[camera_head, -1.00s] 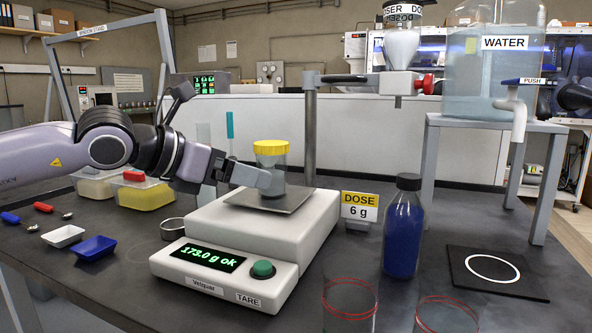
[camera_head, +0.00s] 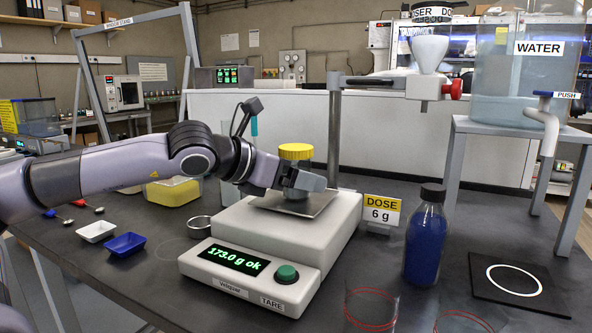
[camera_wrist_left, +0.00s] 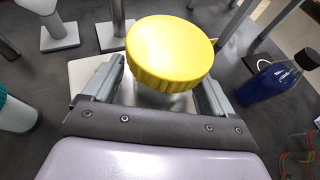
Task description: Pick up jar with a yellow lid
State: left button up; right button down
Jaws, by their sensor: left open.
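The jar with a yellow lid (camera_head: 296,152) stands upright on the metal pan (camera_head: 318,203) of the white balance (camera_head: 285,250). The balance display reads "173.0 g ok". My left gripper (camera_head: 308,182) is at the jar, and its fingers hide part of the jar body in the head view. In the left wrist view the yellow lid (camera_wrist_left: 170,50) sits between the two open fingers (camera_wrist_left: 155,85), one on each side. Whether a finger touches the jar cannot be told. My right gripper is not in view.
A blue bottle (camera_head: 425,240) and a "DOSE 6 g" sign (camera_head: 382,207) stand right of the balance. A doser funnel (camera_head: 428,55) on a post overhangs behind. White (camera_head: 97,231) and blue (camera_head: 126,243) trays lie left. Clear glasses (camera_head: 371,310) stand in front.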

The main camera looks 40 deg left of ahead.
pick_arm(q)
jog(key=shift+w+f, duration=0.1)
jog(key=shift+w, duration=0.05)
jog(key=c, duration=1.3)
